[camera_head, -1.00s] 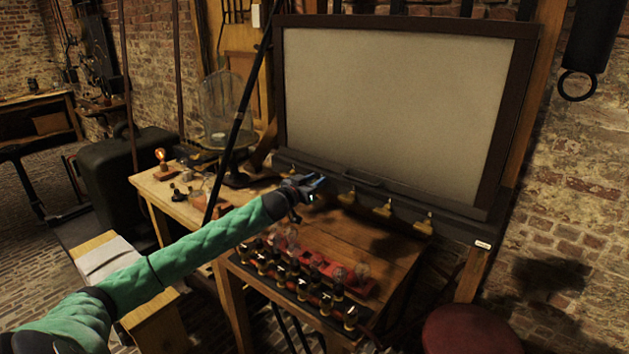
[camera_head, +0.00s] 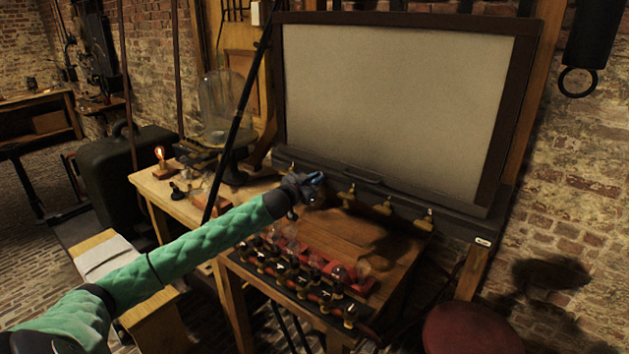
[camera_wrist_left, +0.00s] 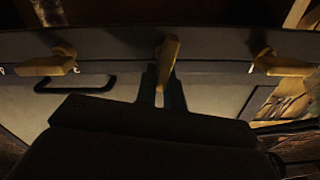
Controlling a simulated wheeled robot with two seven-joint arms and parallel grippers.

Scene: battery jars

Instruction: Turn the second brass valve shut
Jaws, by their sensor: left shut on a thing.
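My left gripper (camera_head: 318,179) is at the dark ledge under the large pale framed panel, over the row of brass valves. In the left wrist view its fingers (camera_wrist_left: 162,90) are shut around the lever of the middle brass valve (camera_wrist_left: 168,52). That lever stands crosswise to the ledge, slightly tilted. The brass valves on either side, one at left (camera_wrist_left: 45,66) and one at right (camera_wrist_left: 284,67), have levers lying roughly along the ledge. In the head view, my gripper hides the held valve; other brass valves (camera_head: 383,207) show to its right.
A wooden table (camera_head: 375,235) below the ledge carries a red rack (camera_head: 325,264) with glass jars and several dark, brass-topped pieces. A black handle (camera_head: 363,176) sits on the ledge. A glass bell jar (camera_head: 222,105) stands at left. A red stool (camera_head: 470,328) is at lower right.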

